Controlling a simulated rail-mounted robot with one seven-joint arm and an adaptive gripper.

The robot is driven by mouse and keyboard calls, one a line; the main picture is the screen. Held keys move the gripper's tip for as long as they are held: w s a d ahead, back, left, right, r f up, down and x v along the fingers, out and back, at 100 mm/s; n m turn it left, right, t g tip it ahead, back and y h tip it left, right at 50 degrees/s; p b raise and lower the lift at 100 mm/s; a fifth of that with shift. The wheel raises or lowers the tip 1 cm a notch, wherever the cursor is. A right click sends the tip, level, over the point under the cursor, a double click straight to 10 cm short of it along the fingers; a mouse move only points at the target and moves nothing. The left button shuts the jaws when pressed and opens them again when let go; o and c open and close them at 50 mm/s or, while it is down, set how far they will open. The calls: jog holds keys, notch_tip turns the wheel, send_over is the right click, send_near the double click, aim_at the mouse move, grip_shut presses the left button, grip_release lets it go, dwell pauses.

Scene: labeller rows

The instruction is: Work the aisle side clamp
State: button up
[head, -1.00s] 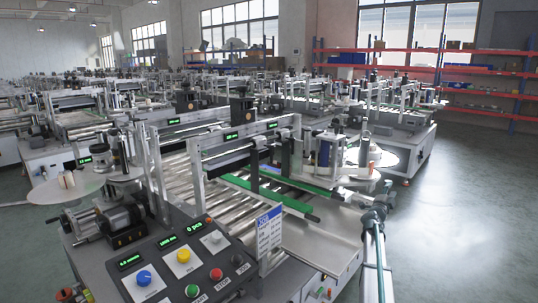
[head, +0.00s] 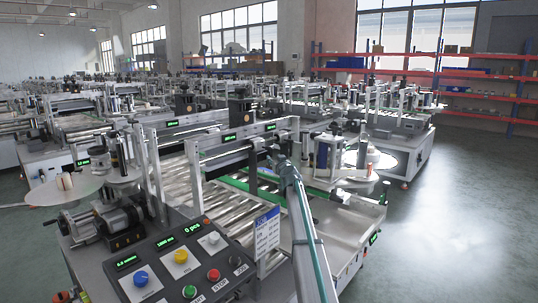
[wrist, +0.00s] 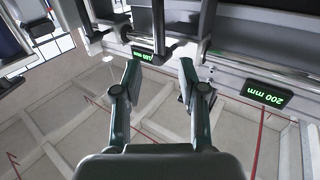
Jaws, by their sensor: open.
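My gripper (wrist: 160,70) is open and empty in the wrist view, its two fingers spread below a grey metal rod and bracket (wrist: 158,28). The rod and a small green display (wrist: 148,57) show ahead of the gap between the fingers, and I see no finger closed on them. Which of these fittings is the aisle side clamp I cannot tell. In the head view my arm reaches up to the crossbar (head: 245,140) of the nearest labeller; the gripper's fingers cannot be made out there.
A display reading 200 mm (wrist: 267,94) sits on a rail right of the fingers. The control panel (head: 180,265) is at the front left, with a blue-headed card (head: 267,232) beside it. A label reel (head: 65,188) stands left. Open floor (head: 465,220) lies right.

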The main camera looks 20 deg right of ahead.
aim_at(270, 154)
jog(key=w, duration=0.2)
jog(key=w+p, duration=0.1)
jog(key=w, duration=0.2)
jog(key=w+d+p, duration=0.1)
jog(key=w, duration=0.1)
jog(key=shift+w+r, duration=0.1)
jog(key=shift+w, duration=0.75)
grip_shut()
